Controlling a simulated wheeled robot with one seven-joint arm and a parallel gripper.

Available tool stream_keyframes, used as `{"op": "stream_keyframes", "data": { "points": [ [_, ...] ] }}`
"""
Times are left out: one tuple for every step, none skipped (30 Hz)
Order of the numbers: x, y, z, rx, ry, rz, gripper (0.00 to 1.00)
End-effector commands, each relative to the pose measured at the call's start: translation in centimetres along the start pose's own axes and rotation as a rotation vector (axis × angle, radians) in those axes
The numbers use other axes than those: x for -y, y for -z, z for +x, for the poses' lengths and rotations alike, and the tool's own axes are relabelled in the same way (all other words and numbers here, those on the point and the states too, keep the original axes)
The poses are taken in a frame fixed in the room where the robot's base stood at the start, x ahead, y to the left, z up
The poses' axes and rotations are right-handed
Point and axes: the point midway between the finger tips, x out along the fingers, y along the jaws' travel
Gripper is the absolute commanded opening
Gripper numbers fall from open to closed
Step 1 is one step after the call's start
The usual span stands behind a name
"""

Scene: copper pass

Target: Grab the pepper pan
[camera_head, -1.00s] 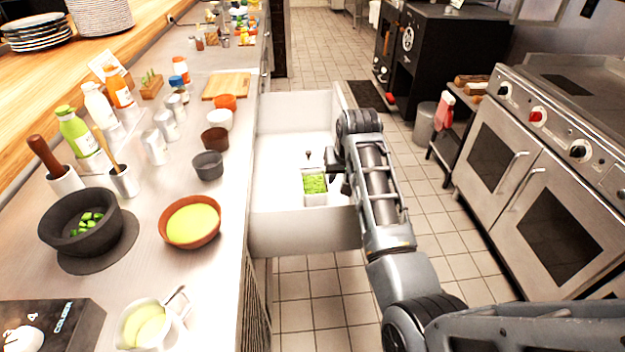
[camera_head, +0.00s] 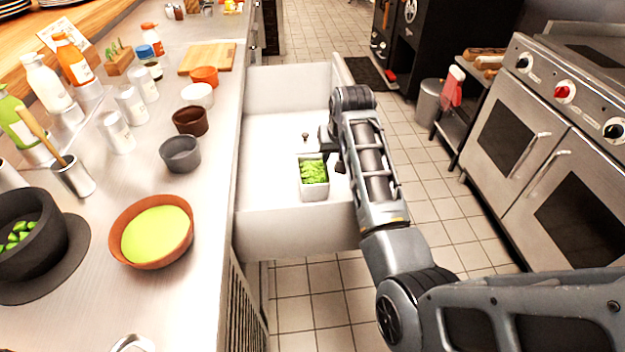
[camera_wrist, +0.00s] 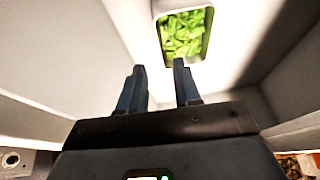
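The pepper pan (camera_head: 313,193) is a small white rectangular pan filled with chopped green pepper. It stands inside the open white drawer (camera_head: 262,228), near the drawer's front right part. In the wrist view the pan (camera_wrist: 207,52) is at the top, just beyond my fingertips. My gripper (camera_head: 332,152) is inside the drawer, beside the pan's far right end in the head view. In the wrist view my gripper (camera_wrist: 159,75) has its two dark fingers apart with nothing between them. The fingers' contact with the pan cannot be told.
A steel counter (camera_head: 130,185) with a terracotta bowl (camera_head: 152,230), small cups and bottles runs along the left. The drawer walls enclose the pan. Ovens (camera_head: 545,150) stand at the right, with clear tiled floor (camera_head: 440,205) between. A small dark knob-like thing (camera_head: 305,136) is in the drawer.

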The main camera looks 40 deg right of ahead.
Motion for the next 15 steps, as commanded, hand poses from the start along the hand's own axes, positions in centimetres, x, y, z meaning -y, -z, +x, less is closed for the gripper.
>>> {"op": "stream_keyframes", "data": {
  "points": [
    [0.0,-0.3,0.7,0.000,0.000,0.000,0.33],
    [0.0,-0.3,0.8,0.000,0.000,0.000,0.33],
    [-0.1,-0.4,0.9,0.000,0.000,0.000,0.33],
    [-0.1,-0.4,1.0,0.000,0.000,0.000,0.33],
    [-0.1,-0.4,1.1,0.000,0.000,0.000,0.33],
    [-0.1,-0.4,1.4,0.001,0.000,0.000,0.33],
    [-0.1,-0.4,1.6,0.002,0.000,0.000,0.33],
    [-0.1,-0.4,1.9,0.002,0.000,0.001,0.33],
    [-0.1,-0.4,2.3,0.002,0.000,0.001,0.33],
    [-0.1,-0.3,2.6,0.002,0.000,0.001,0.33],
    [-0.1,-0.3,2.9,0.002,0.000,0.001,0.33],
    [-0.1,-0.3,3.3,0.002,0.000,0.001,0.33],
    [-0.1,-0.3,3.6,0.001,0.001,0.001,0.33],
    [-0.1,-0.3,3.8,0.001,0.001,0.001,0.33],
    [-0.1,-0.3,4.2,0.002,0.001,0.001,0.33]
  ]
}}
